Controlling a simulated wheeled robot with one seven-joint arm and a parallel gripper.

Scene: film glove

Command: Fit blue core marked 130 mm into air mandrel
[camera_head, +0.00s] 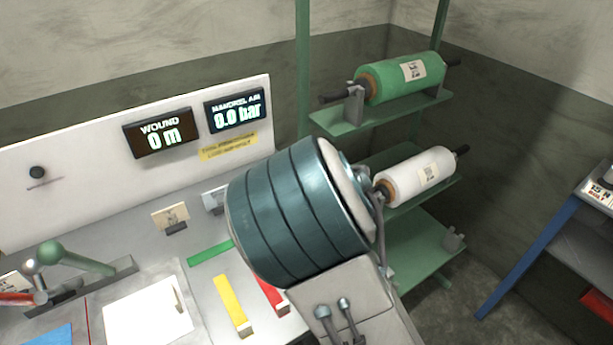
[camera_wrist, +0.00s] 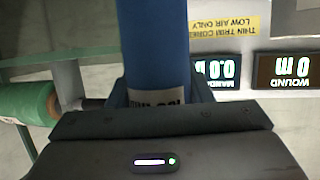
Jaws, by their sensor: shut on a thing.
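In the wrist view, my gripper (camera_wrist: 160,108) is shut on a blue core (camera_wrist: 155,40), a plain tube that runs up out of the top of the picture. A pale label with dark print shows low on the core, partly hidden by my gripper, so I cannot read its number. My gripper and the core do not show in the head view. I cannot make out the air mandrel for certain in either view. The mandrel air display (camera_head: 236,112) reads 0.0 bar.
The wound display (camera_head: 161,133) reads 0 m.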

